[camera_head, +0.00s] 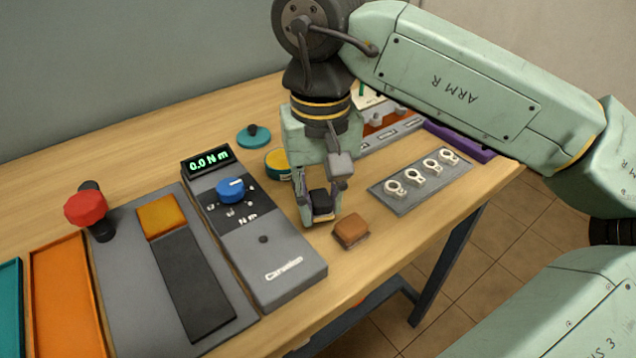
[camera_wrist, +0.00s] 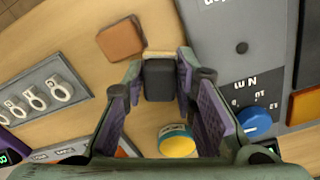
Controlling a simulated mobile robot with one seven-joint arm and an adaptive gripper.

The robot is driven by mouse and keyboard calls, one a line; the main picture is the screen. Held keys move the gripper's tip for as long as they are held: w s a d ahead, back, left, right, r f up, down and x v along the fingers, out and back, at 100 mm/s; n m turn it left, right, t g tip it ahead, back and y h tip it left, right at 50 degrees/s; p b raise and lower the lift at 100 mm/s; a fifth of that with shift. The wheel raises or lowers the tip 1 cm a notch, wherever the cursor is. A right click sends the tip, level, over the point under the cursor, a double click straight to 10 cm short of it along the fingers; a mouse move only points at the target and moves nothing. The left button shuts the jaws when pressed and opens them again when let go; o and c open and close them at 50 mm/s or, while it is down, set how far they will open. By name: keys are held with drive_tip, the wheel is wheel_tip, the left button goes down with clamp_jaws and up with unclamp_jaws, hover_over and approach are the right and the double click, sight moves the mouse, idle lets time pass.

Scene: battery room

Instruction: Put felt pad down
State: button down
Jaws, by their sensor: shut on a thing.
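My gripper (camera_head: 319,207) is shut on a small dark block with a pale tan layer along its end, which I take to be the felt pad (camera_wrist: 159,80). The pad also shows between the fingertips in the head view (camera_head: 320,200). It is low over the wooden table (camera_head: 377,262), between the grey torque meter and a brown block. I cannot tell whether its underside touches the table. The brown block (camera_head: 351,231) lies flat on the table near the front edge, close to the pad; in the wrist view it is at upper left (camera_wrist: 121,41).
The grey torque meter (camera_head: 288,262), reading 0.0 N m, stands left of my gripper. A grey plate with several ring lugs (camera_head: 421,184) lies right. A yellow-topped tin (camera_head: 277,163) is behind. A red knob (camera_head: 86,208) and orange tray (camera_head: 66,300) are far left.

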sight(317, 190)
drive_tip(key=w, duration=0.4)
drive_tip(key=w+p, duration=0.1)
drive_tip(key=shift+w+a+f, duration=0.2)
drive_tip(key=shift+w+f, duration=0.05)
drive_tip(key=shift+w, duration=0.15)
drive_tip(key=shift+f+p, duration=0.45)
drive_tip(key=shift+f, duration=1.35)
drive_tip(key=shift+s+f+b, duration=0.1)
drive_tip(key=shift+f+b, duration=0.55)
drive_tip(key=shift+b, duration=0.05)
drive_tip(key=c, duration=1.8)
unclamp_jaws()
drive_tip(key=o, duration=0.5)
drive_tip(key=shift+f, duration=0.15)
wheel_tip(317, 190, up, 2)
drive_tip(key=shift+r+p, duration=0.1)
drive_tip(key=shift+p, duration=0.55)
wheel_tip(317, 190, up, 12)
drive_tip(key=b, duration=0.1)
drive_tip(key=shift+f, duration=0.25)
